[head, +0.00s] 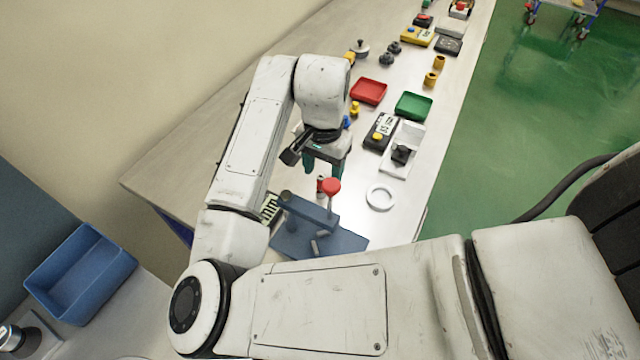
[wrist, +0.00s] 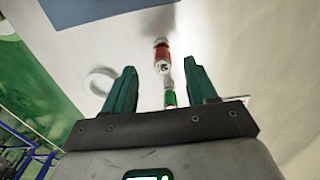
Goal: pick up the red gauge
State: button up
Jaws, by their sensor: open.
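The red gauge (wrist: 161,52), a small red cylinder with pale ends, is on the pale bench in the wrist view. It shows ahead of and between my fingertips, apart from both. In the head view a small red-and-white part of it (head: 320,184) seems to show below my gripper, close to a red knob. My gripper (wrist: 161,67) is open and empty, its two green fingers on either side of the gauge's line. It points down at the bench in the head view (head: 323,178). A small green item (wrist: 170,98) shows between the fingers, nearer the palm.
A blue-grey press (head: 318,243) with a red knob (head: 331,186) stands close by the gripper. A white ring (head: 380,197) lies to the right. A red tray (head: 369,91), a green tray (head: 413,106) and several small devices stand farther along the bench.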

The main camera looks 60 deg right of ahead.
aim_at(321, 177)
jog(key=f, duration=0.2)
jog(key=f+p, duration=0.1)
jog(key=f, duration=0.2)
jog(key=shift+w+a, duration=0.15)
jog(key=shift+a, duration=0.05)
jog(key=shift+c, duration=0.2)
grip_shut()
